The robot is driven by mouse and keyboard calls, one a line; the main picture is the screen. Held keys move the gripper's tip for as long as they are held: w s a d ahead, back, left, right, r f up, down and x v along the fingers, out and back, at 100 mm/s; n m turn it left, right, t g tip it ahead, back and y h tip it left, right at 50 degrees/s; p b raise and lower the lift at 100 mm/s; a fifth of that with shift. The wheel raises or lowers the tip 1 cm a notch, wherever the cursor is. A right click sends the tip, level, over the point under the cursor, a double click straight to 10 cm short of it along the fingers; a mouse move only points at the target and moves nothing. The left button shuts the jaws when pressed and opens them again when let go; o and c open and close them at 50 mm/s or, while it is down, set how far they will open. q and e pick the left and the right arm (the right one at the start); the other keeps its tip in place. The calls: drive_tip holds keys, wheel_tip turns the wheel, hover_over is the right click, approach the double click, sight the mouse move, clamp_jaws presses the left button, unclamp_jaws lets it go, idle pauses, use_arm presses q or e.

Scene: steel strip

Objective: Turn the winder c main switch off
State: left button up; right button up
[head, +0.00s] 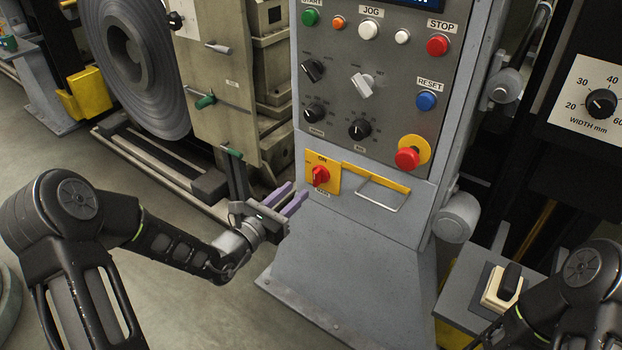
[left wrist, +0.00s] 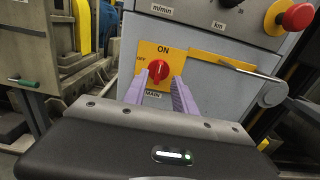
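The main switch is a red rotary knob (head: 320,176) on a yellow plate (head: 331,186) low on the grey control cabinet. The plate reads ON at the top and MAIN below; in the left wrist view OFF shows at its left. In the left wrist view the knob (left wrist: 158,70) has its grip roughly upright, towards ON. My left gripper (head: 289,199) is just left of and below the plate, its purple fingers apart with nothing between them. In the left wrist view the fingers (left wrist: 156,88) point at the knob from either side; contact cannot be told. My right gripper is not visible.
A steel coil (head: 150,60) and machine stand at left. A grey ledge with a cream-and-black switch (head: 502,288) is at lower right.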

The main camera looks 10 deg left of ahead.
sight(314, 175)
use_arm(q)
drive_tip(key=shift+x, duration=3.9)
drive_tip(key=shift+c, duration=0.2)
clamp_jaws()
